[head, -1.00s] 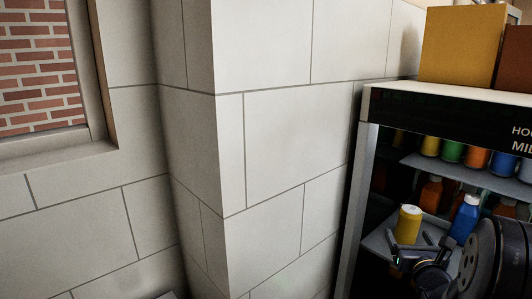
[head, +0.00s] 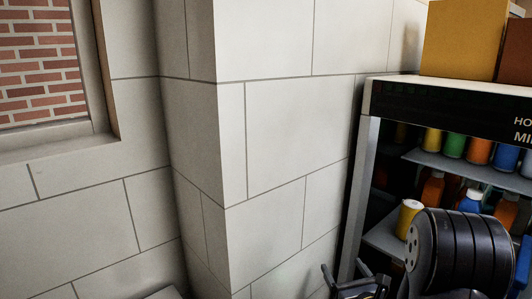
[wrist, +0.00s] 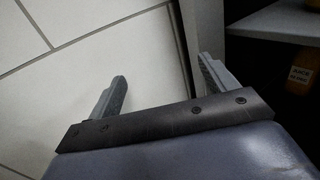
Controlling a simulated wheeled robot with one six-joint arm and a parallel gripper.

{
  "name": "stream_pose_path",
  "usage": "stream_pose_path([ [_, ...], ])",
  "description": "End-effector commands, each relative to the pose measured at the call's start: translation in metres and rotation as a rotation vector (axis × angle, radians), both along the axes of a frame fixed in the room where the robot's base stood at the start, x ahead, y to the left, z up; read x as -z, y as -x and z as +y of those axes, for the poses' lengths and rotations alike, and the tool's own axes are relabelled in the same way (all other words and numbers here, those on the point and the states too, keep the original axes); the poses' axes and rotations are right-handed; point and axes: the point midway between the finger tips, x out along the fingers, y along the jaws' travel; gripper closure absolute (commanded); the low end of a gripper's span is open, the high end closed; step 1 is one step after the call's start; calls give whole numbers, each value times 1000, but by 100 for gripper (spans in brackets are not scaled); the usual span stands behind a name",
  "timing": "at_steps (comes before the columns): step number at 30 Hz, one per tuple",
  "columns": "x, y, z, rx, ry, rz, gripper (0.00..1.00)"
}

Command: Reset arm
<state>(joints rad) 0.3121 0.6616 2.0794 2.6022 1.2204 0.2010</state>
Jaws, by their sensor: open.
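My gripper (head: 347,279) is low in the head view, in front of the pale wall and just left of the shelf cabinet's front post. Its two fingers stand apart with nothing between them. In the wrist view my gripper (wrist: 160,88) also shows open and empty, with wall tiles behind the left finger and the cabinet edge near the right one. My dark arm link covers part of the cabinet in the head view.
The open-front cabinet (head: 369,165) at right holds several coloured bottles. A yellow container (head: 409,217) stands on its lower shelf. Yellow (head: 464,40) and brown boxes sit on top. A tiled wall corner (head: 222,170) juts out in the middle, with a window at upper left.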

Motion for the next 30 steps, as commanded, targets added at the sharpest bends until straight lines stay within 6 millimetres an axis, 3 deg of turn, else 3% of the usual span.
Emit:
stream_pose_path([
  [6,37,5,30,-60,-2,1,19],
  [12,54,7,41,-82,-1,-1,19],
  [30,59,8,45,-92,1,0,19],
])
